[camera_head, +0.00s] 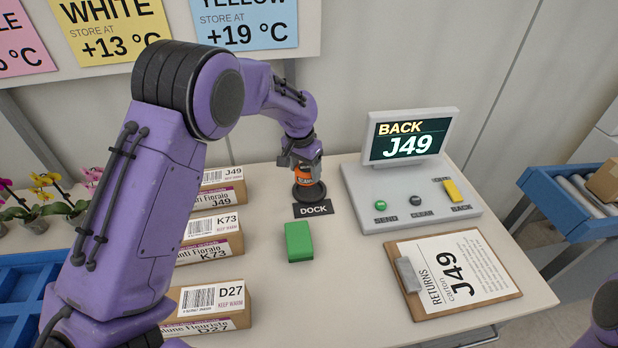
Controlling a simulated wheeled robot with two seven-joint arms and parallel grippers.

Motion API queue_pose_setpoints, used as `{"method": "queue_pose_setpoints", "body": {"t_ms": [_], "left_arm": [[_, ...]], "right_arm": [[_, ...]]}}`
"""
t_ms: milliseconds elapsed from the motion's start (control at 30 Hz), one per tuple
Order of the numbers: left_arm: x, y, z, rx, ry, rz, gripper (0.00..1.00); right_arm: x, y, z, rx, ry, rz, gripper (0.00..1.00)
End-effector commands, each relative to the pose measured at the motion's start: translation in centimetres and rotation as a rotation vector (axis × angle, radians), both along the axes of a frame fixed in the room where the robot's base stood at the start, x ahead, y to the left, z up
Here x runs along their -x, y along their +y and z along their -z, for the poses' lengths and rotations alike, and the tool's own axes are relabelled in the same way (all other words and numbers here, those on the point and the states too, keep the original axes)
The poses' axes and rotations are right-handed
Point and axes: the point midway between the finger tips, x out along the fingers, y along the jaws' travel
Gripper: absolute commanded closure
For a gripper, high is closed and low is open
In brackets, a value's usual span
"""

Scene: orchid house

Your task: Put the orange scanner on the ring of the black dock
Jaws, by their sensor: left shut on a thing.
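The orange scanner (305,176) is upright in my left gripper (304,166), which is shut on its upper part. The black dock (310,192) is a round base on the table behind a black DOCK label (313,210). The scanner is right over the dock's ring. Its lower end is at the ring, but I cannot tell whether it rests on it. My left arm comes in from the left and bends down to the dock. Only a purple piece of my right arm shows at the lower right edge; its gripper is out of view.
A green block (298,241) lies in front of the dock. Labelled cartons (212,236) stand left. A grey console (412,198) with a screen reading BACK J49 is right, with a clipboard (455,272) in front. Orchids (62,208) stand far left, a blue conveyor (568,205) far right.

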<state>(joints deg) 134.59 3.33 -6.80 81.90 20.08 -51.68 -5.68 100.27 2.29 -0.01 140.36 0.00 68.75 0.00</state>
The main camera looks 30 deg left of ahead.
Motion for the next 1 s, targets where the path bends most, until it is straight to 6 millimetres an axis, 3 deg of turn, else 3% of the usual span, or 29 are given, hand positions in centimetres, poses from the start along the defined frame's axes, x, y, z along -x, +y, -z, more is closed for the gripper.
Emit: {"method": "queue_pose_setpoints", "body": {"t_ms": [100,300,600,967,1000], "left_arm": [[-1.8,0.5,2.4,0.001,0.004,-0.002,0.67],[-4.0,1.1,5.0,0.001,0.001,0.000,0.67],[-4.6,1.3,8.6,0.001,0.001,0.000,0.67],[-4.6,1.2,9.4,0.001,-0.001,0.000,0.67],[-4.6,1.2,9.3,0.001,-0.001,0.000,0.20]], "right_arm": [[0.0,0.0,-0.8,0.000,0.000,0.000,1.00],[0.0,0.0,-1.2,0.000,0.000,0.000,1.00],[0.0,0.0,-2.9,0.000,0.000,0.000,1.00],[0.0,0.0,-2.4,0.000,0.000,0.000,1.00],[0.0,0.0,-2.5,0.000,0.000,0.000,1.00]]}}
